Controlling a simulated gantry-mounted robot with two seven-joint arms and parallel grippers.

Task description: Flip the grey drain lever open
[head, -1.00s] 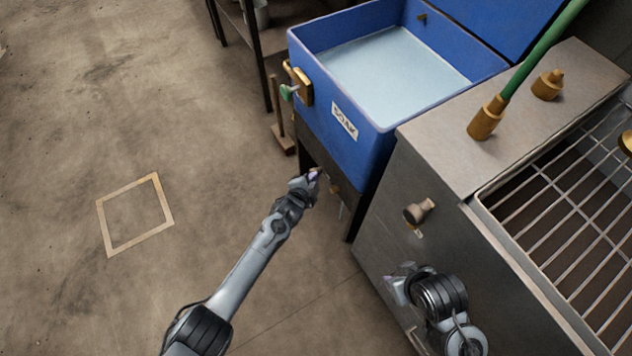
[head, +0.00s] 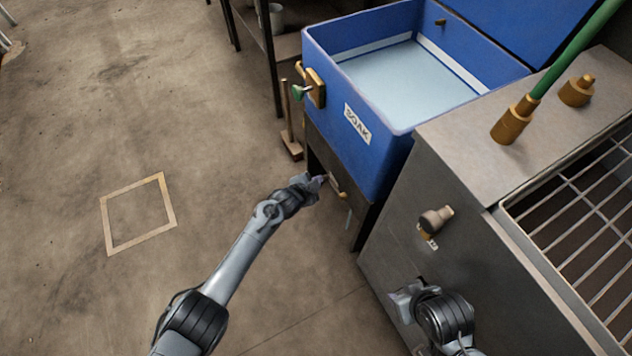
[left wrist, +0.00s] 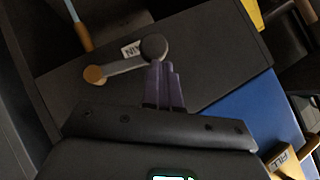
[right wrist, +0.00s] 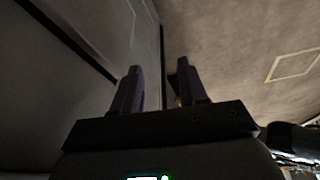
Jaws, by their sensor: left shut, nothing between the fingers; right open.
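The grey drain lever (head: 335,184) is on the dark panel below the blue soak tub (head: 376,150). In the left wrist view the lever (left wrist: 124,65) runs from a brass pivot (left wrist: 95,75) to a dark round knob (left wrist: 153,47), beside a partly hidden label ending in "AIN". My left gripper (head: 319,181) is shut and empty. Its fingertips (left wrist: 164,68) are at the knob's lower edge; I cannot tell if they touch it. My right gripper (head: 402,297) is open and empty beside the steel cabinet; its fingers also show in the right wrist view (right wrist: 160,72).
The steel cabinet (head: 470,250) with a knob (head: 436,219) stands to the right. A shelf rack (head: 285,45) is behind. The floor at left is clear around a taped square (head: 138,214).

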